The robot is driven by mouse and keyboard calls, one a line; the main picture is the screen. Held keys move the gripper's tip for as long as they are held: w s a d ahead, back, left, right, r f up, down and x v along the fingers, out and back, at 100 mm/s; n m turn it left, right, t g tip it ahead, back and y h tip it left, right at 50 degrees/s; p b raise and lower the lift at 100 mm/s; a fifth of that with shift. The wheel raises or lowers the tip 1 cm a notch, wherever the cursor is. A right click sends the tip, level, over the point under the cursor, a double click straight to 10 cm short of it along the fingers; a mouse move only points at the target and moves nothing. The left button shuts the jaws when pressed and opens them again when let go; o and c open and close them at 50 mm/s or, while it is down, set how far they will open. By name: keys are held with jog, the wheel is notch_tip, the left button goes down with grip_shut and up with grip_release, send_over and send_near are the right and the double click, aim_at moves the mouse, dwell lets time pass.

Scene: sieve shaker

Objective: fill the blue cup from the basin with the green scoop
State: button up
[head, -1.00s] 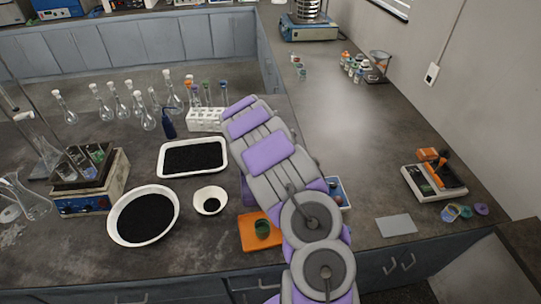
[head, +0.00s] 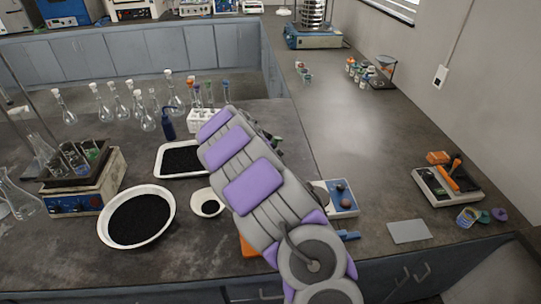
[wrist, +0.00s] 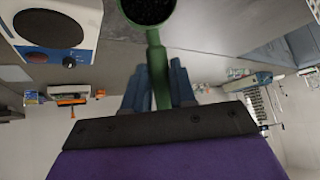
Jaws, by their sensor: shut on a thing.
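My gripper (wrist: 158,68) is shut on the handle of the green scoop (wrist: 160,88) in the wrist view. The scoop's bowl, cut off by the top edge, holds dark granules (wrist: 150,9). In the head view my arm hides the gripper, and I cannot make out the scoop clearly. The basin (head: 106,232) is a round white bowl of black granules, at left of my arm. A small blue cup-like container (head: 467,218) is at the far right of the counter; I cannot tell if it is the task's cup.
An orange pad (head: 248,248) is mostly behind my arm. Glass flasks (head: 100,105) and a hotplate (head: 84,203) crowd the left.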

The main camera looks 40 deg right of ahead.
jog(key=shift+w+a+f+b, duration=0.1)
jog(key=shift+a+f+b, duration=0.1)
jog(key=shift+b, duration=0.5)
jog(key=shift+a+h+b, duration=0.25)
jog(key=shift+h+b, duration=0.25)
jog(key=shift+b, duration=0.65)
jog(key=shift+a+r+h, duration=0.2)
jog(key=shift+r+h, duration=0.05)
jog(key=shift+h, duration=0.05)
jog(key=a+f+n+h, duration=0.1)
jog(key=a+h, duration=0.6)
jog(key=shift+t, duration=0.4)
jog(key=d+y+p, duration=0.1)
jog(key=d, duration=0.1)
jog(key=d+r+y+p, duration=0.1)
jog(key=y, duration=0.1)
jog(key=shift+d+r+g+y, duration=0.2)
jog(key=shift+d+g+y, duration=0.1)
jog(key=shift+d, duration=0.1)
